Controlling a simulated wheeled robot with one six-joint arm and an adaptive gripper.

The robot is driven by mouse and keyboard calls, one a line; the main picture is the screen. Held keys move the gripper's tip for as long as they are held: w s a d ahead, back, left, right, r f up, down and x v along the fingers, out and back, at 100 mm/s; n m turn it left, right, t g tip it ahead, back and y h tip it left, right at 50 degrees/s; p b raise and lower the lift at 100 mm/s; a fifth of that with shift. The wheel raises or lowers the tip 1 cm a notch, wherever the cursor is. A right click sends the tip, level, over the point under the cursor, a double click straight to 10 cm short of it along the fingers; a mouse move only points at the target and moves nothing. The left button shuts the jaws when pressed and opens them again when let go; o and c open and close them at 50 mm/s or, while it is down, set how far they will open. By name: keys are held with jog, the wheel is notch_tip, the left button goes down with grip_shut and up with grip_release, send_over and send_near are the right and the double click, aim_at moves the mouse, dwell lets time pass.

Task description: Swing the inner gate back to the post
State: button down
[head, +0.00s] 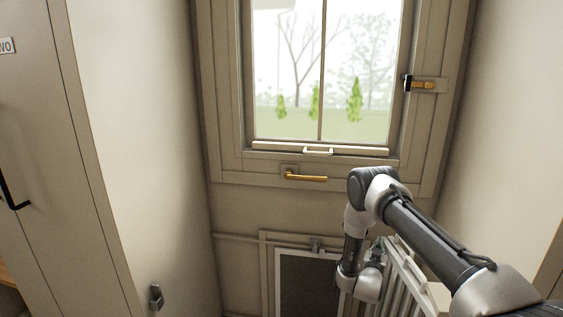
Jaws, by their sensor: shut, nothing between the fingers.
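A pale slatted gate (412,291) stands at the lower right, seen steeply from above. My forearm and wrist cover its left part, and its lower part runs out of the picture. I cannot tell its exact angle or whether my arm touches it. My arm comes in from the bottom right, bends below the window, and its wrist hangs down beside the gate's left side. My gripper's fingers are not visible. A small grey metal catch (156,297) is on the left wall near the bottom. I cannot pick out the post with certainty.
A window (320,80) with a brass handle (305,175) and a brass latch (422,85) is ahead. Below it, a dark framed panel (308,285) has a small grey fitting (316,245) on top. A cabinet door with a black handle (12,195) is left.

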aim_at(389, 242)
jog(key=shift+w+d, duration=0.1)
jog(key=shift+d, duration=0.25)
jog(key=shift+w+d, duration=0.2)
jog(key=shift+d, duration=0.75)
jog(key=shift+w+d, duration=0.15)
jog(key=shift+d, duration=0.75)
jog(key=d, duration=0.4)
jog(key=shift+w, duration=0.2)
jog(key=shift+v, duration=3)
